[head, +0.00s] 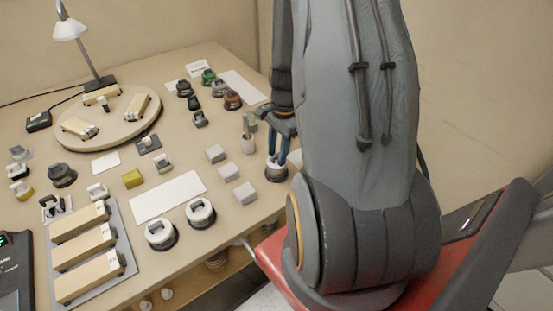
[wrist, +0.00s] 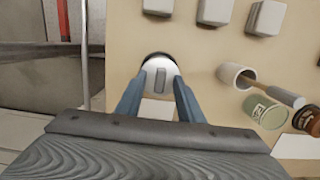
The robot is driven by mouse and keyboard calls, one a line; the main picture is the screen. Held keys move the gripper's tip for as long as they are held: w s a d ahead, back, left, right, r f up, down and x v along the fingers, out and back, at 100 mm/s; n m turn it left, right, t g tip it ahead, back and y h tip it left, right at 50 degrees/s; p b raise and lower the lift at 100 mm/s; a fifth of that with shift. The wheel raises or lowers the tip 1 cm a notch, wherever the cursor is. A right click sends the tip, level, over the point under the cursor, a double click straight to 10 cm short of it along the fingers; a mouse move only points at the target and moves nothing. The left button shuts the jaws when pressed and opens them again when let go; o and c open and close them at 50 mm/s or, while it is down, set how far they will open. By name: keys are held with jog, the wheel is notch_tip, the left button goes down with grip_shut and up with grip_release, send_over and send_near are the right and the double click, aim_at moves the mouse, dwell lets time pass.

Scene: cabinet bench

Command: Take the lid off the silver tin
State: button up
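The silver tin (wrist: 158,66), round and pale on a dark base, shows in the wrist view with a bar handle (wrist: 160,79) on its lid. In the head view the tin (head: 276,172) stands near the right edge of the bench, partly behind my arm. My gripper (head: 277,155) is just above it, pointing down. In the wrist view the two blue fingers of my gripper (wrist: 159,88) are apart, one on each side of the handle, with visible gaps. I cannot tell how far above the lid the fingertips are.
Two white-lidded tins (head: 161,234) stand near the front edge.

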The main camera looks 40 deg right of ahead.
grip_shut()
